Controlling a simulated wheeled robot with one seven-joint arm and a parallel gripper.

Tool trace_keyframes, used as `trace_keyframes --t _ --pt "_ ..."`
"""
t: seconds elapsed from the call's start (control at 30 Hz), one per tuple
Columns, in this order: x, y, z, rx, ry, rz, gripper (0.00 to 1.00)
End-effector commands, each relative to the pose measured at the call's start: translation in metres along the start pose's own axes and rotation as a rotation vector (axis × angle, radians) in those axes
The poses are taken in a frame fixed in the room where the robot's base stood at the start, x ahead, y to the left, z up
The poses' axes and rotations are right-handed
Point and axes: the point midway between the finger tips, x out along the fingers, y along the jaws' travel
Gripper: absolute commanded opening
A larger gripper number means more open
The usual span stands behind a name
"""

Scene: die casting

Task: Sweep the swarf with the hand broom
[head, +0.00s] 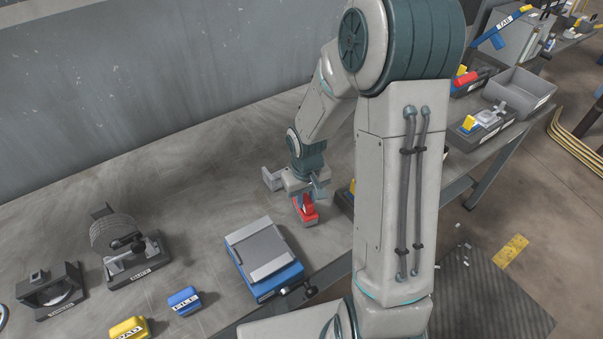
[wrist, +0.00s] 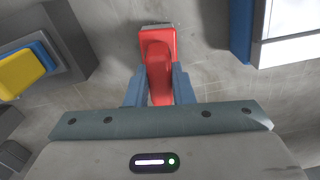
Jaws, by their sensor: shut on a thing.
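My gripper (head: 305,198) is low over the grey bench top, past the middle of the head view. It is shut on a red tool that looks like the hand broom (head: 308,213). In the wrist view the red hand broom (wrist: 158,45) stands out beyond the two blue-grey fingers (wrist: 160,88), its handle between them. Its far end is close to the bench top; I cannot tell whether it touches. I cannot make out a clear heap of swarf on the bench. Small pale bits (head: 464,247) lie on the floor at the right.
A blue box with a grey lid (head: 265,258) is near the bench's front edge. Blue (head: 184,301) and yellow (head: 130,328) blocks and a dark fixture (head: 130,248) are at the left. Grey bins (head: 520,88) are at the right. My arm hides part of the bench.

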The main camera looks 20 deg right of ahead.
Motion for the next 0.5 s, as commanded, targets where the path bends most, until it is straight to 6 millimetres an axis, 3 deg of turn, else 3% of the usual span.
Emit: trace_keyframes --t 0.1,0.5 --pt "-0.024 0.001 -0.001 0.001 0.006 0.002 0.00" --pt "-0.058 -0.001 0.000 -0.002 0.001 0.000 0.00"
